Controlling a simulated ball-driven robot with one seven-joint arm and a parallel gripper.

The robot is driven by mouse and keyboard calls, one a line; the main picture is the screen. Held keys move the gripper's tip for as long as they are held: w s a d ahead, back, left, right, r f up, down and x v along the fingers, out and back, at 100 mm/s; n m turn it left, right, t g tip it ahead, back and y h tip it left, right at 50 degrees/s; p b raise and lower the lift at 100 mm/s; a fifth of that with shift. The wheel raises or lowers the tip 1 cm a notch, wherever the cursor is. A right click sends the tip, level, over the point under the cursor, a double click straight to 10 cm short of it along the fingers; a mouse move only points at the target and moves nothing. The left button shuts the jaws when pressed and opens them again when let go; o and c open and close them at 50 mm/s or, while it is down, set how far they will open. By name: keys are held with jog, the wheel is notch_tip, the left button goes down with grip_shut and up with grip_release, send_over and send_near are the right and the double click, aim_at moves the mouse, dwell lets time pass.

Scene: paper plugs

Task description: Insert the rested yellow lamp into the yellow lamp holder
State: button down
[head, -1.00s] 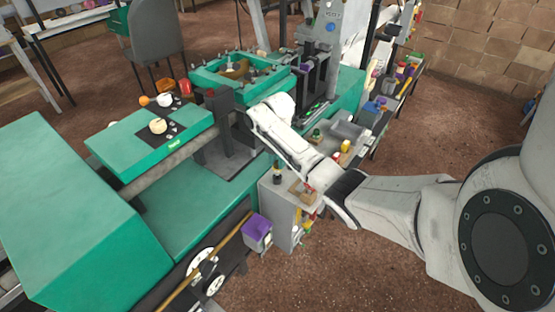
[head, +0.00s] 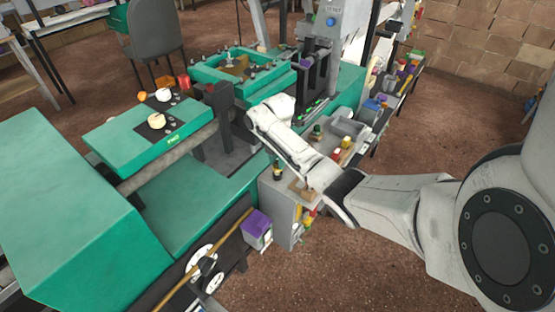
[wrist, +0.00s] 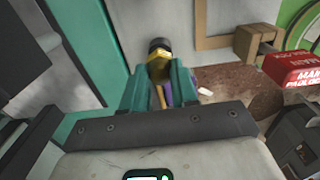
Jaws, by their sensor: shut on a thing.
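My gripper (wrist: 160,82) shows in the wrist view with its two teal fingers closed on the yellow lamp (wrist: 159,62). The lamp has a yellow body and a dark, rounded end that sticks out beyond the fingertips. In the head view my white arm hides most of the gripper area. A small dark and yellow piece shows just left of the arm, but I cannot tell whether it is the held lamp. I cannot clearly make out the yellow lamp holder in either view.
A grey cabinet (head: 282,215) stands below my arm, with a purple-topped box (head: 257,225) beside it. The large teal machine (head: 190,215) fills the left. A red box with white lettering (wrist: 295,70) is at the wrist view's right. Brown floor lies open at the front right.

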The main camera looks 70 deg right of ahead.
aim_at(277, 162)
jog(key=shift+f+b, duration=0.3)
jog(key=shift+f, duration=0.25)
jog(key=c, duration=0.8)
grip_release()
jog(key=shift+r+p, duration=2.6)
jog(key=shift+r, duration=0.2)
notch_tip(277, 162, up, 11)
jog(key=shift+f+b, duration=0.15)
jog(key=shift+b, duration=0.65)
